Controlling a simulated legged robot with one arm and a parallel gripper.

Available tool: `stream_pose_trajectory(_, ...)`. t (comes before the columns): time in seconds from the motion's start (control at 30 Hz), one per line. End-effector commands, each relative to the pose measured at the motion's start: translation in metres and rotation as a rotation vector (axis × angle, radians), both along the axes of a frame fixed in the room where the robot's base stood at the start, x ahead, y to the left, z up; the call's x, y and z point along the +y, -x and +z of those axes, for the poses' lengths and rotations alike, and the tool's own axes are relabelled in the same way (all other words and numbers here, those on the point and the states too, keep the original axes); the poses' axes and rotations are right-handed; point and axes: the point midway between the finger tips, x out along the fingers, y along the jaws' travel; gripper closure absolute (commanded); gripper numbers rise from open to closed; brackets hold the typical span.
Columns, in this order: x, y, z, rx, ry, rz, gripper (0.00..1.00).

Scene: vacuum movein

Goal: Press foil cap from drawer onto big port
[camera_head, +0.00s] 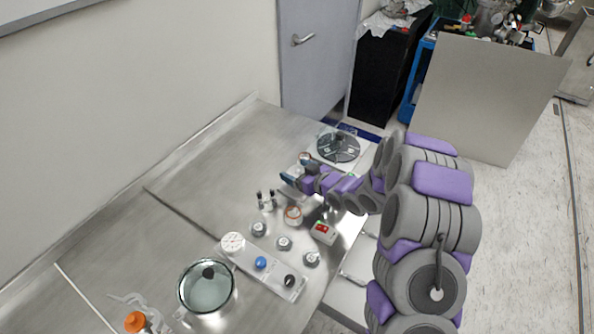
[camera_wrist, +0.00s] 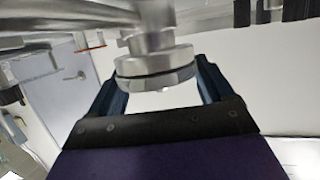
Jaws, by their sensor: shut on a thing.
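My gripper (camera_wrist: 156,82) has its two dark blue fingers on either side of a shiny, faceted silver piece that looks like the foil cap (camera_wrist: 158,79). Right behind the cap in the wrist view is a round metal flange (camera_wrist: 152,57) on a pipe, which looks like the big port. A dark line runs between cap and flange; I cannot tell whether they touch. In the head view my gripper (camera_head: 289,179) is low over the steel bench, and the cap cannot be made out. A pale drawer front (camera_head: 357,262) shows below the bench edge; its inside is hidden.
On the bench (camera_head: 210,170) stand a glass-lidded pot (camera_head: 207,290), a panel with knobs (camera_head: 262,265), several small round metal parts (camera_head: 284,243), a red-switched box (camera_head: 324,232) and a round dark-topped device (camera_head: 338,147). The bench's back left is clear.

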Motion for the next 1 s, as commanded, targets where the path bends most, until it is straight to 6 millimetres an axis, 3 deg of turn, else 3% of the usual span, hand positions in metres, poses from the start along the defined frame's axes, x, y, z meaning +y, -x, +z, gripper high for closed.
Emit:
stream_pose_trajectory(0.9,-0.0001,0.0000,-0.0066,0.000,0.000,0.000,0.58)
stream_pose_trajectory(0.93,-0.0001,0.0000,-0.0065,0.000,0.000,0.000,0.18)
stream_pose_trajectory(1.0,-0.0001,0.0000,-0.0066,0.000,0.000,0.000,0.11)
